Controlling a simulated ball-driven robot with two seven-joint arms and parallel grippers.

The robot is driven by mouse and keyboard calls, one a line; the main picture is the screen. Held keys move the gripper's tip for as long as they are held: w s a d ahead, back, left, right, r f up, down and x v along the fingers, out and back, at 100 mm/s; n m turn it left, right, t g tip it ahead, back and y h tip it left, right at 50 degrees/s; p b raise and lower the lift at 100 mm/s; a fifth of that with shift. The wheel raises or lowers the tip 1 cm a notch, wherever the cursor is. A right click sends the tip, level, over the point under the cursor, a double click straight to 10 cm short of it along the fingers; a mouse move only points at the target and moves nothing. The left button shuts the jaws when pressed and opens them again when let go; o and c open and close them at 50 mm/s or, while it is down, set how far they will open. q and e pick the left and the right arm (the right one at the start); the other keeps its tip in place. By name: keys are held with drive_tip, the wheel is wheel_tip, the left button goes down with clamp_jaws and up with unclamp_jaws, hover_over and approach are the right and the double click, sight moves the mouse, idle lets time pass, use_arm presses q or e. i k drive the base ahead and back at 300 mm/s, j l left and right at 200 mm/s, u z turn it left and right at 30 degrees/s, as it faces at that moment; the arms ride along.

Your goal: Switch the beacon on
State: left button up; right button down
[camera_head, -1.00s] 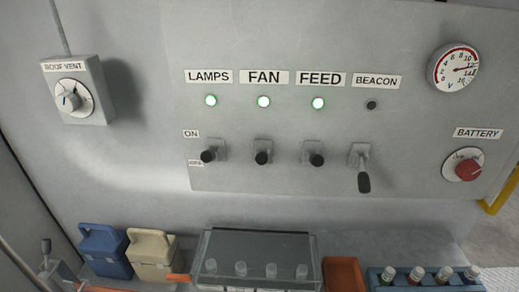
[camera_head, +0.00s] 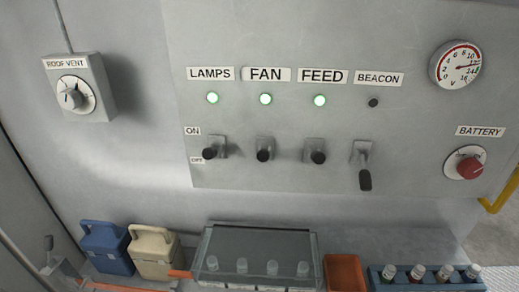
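The BEACON switch (camera_head: 363,165) is at the right end of a row of toggle switches on the grey wall panel. Its dark-tipped lever hangs down, unlike the other levers, which point out toward me. The BEACON lamp (camera_head: 373,103) above it is dark, under the BEACON label (camera_head: 379,79). The LAMPS switch (camera_head: 213,149), FAN switch (camera_head: 264,150) and FEED switch (camera_head: 315,151) stand to its left, and their lamps glow green. Neither of my grippers is in view.
A round gauge (camera_head: 455,65) and a red BATTERY knob (camera_head: 470,168) are at the right. A ROOF VENT box (camera_head: 96,84) is at the left. Below stand a blue container (camera_head: 106,250), a cream container (camera_head: 154,255), a clear-covered box (camera_head: 258,246), an orange tray (camera_head: 345,272) and a blue bottle rack (camera_head: 423,283).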

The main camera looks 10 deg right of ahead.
sight(364, 176)
drive_tip(key=k+l+z, duration=0.1)
drive_tip(key=z, duration=0.95)
drive_tip(key=k+l+u, duration=0.2)
drive_tip(key=l+u, duration=0.25)
